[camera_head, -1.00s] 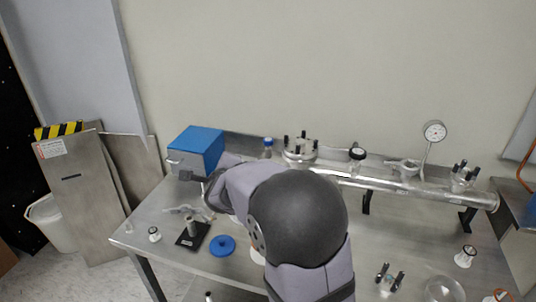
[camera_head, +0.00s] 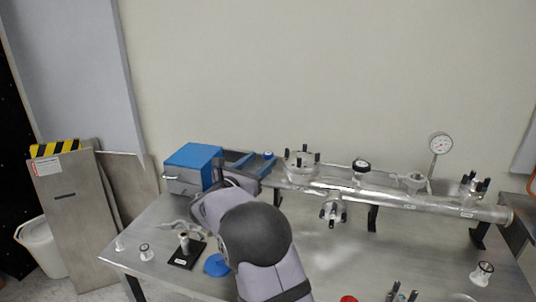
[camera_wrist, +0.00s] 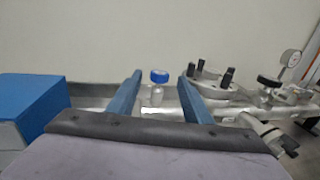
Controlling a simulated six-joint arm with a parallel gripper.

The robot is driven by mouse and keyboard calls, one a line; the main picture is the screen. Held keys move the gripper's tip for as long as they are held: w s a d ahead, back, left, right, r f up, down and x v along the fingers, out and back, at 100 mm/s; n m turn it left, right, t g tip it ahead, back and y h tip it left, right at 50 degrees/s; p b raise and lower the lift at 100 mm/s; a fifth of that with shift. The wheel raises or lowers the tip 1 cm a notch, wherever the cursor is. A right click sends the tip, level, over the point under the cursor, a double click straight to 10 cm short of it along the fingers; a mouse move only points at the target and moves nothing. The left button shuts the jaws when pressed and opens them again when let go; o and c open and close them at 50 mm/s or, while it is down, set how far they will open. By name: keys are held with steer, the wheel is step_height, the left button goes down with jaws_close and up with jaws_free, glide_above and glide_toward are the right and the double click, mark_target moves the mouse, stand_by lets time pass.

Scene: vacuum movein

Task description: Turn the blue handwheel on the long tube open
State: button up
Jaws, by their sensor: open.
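The blue handwheel (camera_wrist: 160,76) sits upright on a small metal valve stem at the left end of the long tube (camera_head: 430,203). It also shows as a small blue cap in the head view (camera_head: 268,154). My gripper (camera_wrist: 159,80) is open, with its two blue fingers spread. In the wrist view the handwheel appears in the gap between the fingertips, nearer the left finger, and apart from both. It looks to be beyond the tips, but the exact distance cannot be told. In the head view my gripper (camera_head: 258,158) points at the handwheel from the left.
A blue box (camera_head: 193,163) stands left of my gripper. A bolted flange (camera_head: 301,165), a black knob (camera_head: 361,165) and a dial gauge (camera_head: 440,144) rise along the tube to the right. A blue disc (camera_head: 216,265) and a black-based stand (camera_head: 187,253) lie on the table's front left.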

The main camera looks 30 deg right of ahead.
mark_target(266, 156)
steer(key=shift+p+x, duration=0.75)
steer(key=shift+x, duration=2)
steer(key=c, duration=1.1)
